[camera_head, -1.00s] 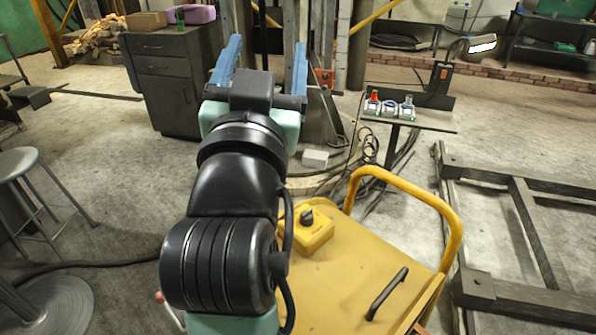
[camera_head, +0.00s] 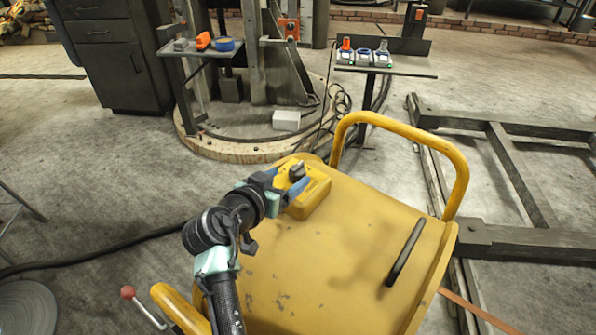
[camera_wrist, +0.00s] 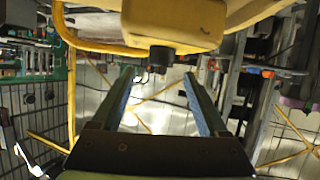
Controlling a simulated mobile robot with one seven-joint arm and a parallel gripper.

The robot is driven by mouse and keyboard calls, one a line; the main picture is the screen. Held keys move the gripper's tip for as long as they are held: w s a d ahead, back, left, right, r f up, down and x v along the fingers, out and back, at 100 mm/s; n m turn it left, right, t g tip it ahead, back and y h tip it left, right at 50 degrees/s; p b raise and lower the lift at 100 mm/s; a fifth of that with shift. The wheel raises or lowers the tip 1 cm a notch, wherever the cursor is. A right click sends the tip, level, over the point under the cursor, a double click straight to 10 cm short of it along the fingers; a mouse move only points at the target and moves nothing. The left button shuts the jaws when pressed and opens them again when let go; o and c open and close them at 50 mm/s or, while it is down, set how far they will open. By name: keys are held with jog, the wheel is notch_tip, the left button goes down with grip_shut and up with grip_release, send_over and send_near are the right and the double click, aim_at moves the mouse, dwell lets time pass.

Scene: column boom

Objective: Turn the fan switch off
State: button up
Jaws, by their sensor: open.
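A yellow control box (camera_head: 315,193) with a black rotary knob (camera_head: 297,172) sits on the yellow cart top (camera_head: 345,225). I see no label naming it as the fan switch, and the knob's setting is too small to read. My gripper (camera_head: 293,181) is at the knob end of the box, its blue fingers partly hiding the box. In the wrist view, which looks upside down, the box (camera_wrist: 180,22) and knob (camera_wrist: 161,56) are at the top. The knob lies near the gap between my open fingertips (camera_wrist: 160,76). I cannot tell if they touch it.
A yellow tube rail (camera_head: 455,160) and a black handle (camera_head: 405,250) rise from the cart. A stand holds a row of small devices (camera_head: 363,58). A small shelf (camera_head: 195,49) carries an orange item and a blue roll. A dark frame (camera_head: 515,180) lies right.

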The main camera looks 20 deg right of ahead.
aim_at(293, 173)
jog(key=shift+b+x, duration=0.45)
jog(key=shift+x, duration=2.7)
jog(key=shift+c, duration=0.4)
grip_shut()
